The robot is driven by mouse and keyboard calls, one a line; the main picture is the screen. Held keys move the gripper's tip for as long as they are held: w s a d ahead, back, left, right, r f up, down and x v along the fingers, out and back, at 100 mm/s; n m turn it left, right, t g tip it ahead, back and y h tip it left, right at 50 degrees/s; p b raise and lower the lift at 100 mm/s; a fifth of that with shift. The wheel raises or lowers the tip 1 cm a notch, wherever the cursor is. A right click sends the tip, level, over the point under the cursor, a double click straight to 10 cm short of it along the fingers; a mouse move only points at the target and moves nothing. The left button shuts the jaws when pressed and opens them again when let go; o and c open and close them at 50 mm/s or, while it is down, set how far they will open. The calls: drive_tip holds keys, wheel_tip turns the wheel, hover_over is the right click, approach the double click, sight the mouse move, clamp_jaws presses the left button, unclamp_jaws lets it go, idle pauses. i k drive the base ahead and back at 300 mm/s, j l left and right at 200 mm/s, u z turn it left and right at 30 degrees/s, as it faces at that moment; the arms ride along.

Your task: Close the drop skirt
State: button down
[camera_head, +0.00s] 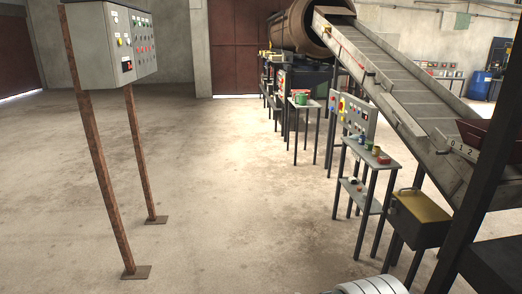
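I cannot pick out the drop skirt for sure, nor whether it is open or shut. An inclined conveyor (398,80) rises from the right edge to the mouth of the rusty brown trommel drum (299,28) at the back. A dark red hopper-like part (490,134) sits by the conveyor's low end. My gripper is not in view.
A grey control cabinet (100,42) stands on rusty posts at left. Small tables (371,150) with control boxes and small items line the conveyor. A yellow-lidded dark box (419,217) stands at lower right, near a dark post (488,165). The concrete floor (225,180) between is clear.

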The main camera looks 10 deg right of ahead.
sight(410, 123)
drive_tip(key=i+l, duration=0.1)
drive_tip(key=i, duration=1.35)
drive_tip(key=i+l, duration=0.4)
drive_tip(key=i, duration=0.15)
drive_tip(key=i+l+z, duration=0.1)
drive_tip(key=i+l, duration=0.45)
drive_tip(key=l, duration=0.2)
drive_tip(key=i+l+z, duration=0.1)
drive_tip(key=l, duration=0.25)
drive_tip(key=i+l, duration=0.1)
drive_tip(key=l, duration=0.2)
drive_tip(key=i+l+z, duration=0.1)
drive_tip(key=l, duration=0.2)
